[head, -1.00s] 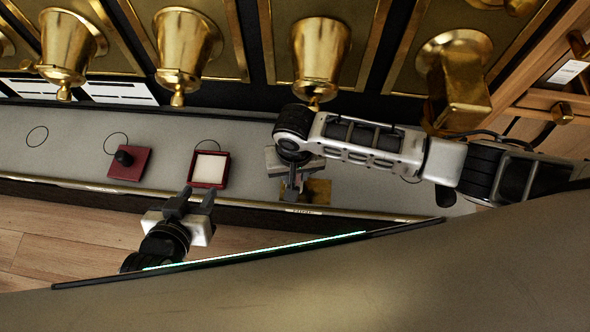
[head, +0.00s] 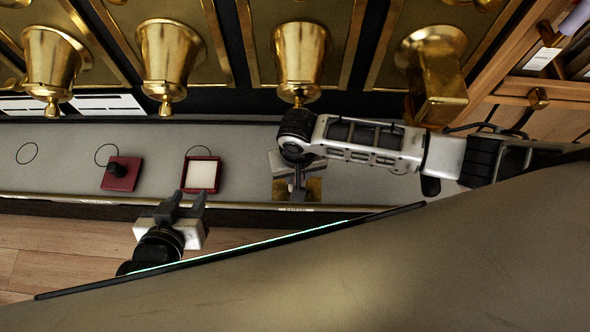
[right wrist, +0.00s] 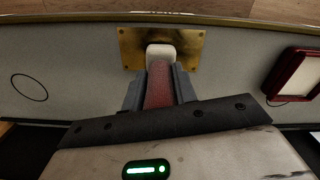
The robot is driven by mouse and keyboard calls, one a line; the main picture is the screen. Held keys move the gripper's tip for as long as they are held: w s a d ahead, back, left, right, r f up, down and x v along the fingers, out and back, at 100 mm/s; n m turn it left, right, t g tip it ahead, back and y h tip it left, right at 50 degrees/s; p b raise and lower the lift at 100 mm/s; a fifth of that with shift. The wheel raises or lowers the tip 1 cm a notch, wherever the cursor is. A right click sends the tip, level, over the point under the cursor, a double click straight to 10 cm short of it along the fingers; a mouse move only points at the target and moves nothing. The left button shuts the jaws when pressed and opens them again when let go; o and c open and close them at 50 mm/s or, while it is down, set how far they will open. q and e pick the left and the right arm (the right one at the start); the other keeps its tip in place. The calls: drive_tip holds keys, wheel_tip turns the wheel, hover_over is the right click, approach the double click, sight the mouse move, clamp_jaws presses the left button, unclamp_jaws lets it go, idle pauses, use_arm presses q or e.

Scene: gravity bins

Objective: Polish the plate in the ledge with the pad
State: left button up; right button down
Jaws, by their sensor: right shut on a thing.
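The brass plate (head: 314,189) is set in the grey ledge (head: 240,147), near its front edge. It also shows in the right wrist view (right wrist: 131,48), with a darker smudged area in its middle. My right gripper (head: 298,184) is over the plate and hides part of it. In the right wrist view it is shut on the pad (right wrist: 160,85), which has a red body and a whitish end. That end lies over the plate's middle; I cannot tell whether it touches. My left gripper (head: 187,199) is open and empty at the ledge's front edge.
A red tray with a cream inside (head: 201,174) and a red block with a black knob (head: 121,174) sit left on the ledge. Thin black rings mark the ledge. Brass bell-shaped spouts (head: 300,60) hang along the back.

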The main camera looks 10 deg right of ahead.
drive_tip(key=shift+s+d+p, duration=0.25)
drive_tip(key=shift+d+p, duration=0.35)
drive_tip(key=shift+d, duration=0.25)
drive_tip(key=shift+s+d, duration=0.15)
drive_tip(key=shift+d, duration=0.35)
drive_tip(key=shift+w+a, duration=0.25)
drive_tip(key=shift+a, duration=0.45)
drive_tip(key=shift+w+a, duration=0.2)
drive_tip(key=shift+a, duration=0.45)
drive_tip(key=shift+a, duration=0.15)
drive_tip(key=shift+w+a+f, duration=0.1)
drive_tip(key=shift+w+a, duration=0.05)
drive_tip(key=shift+a, duration=0.45)
drive_tip(key=shift+w+a+f, duration=0.1)
drive_tip(key=shift+w+a, duration=0.05)
drive_tip(key=shift+a, duration=0.45)
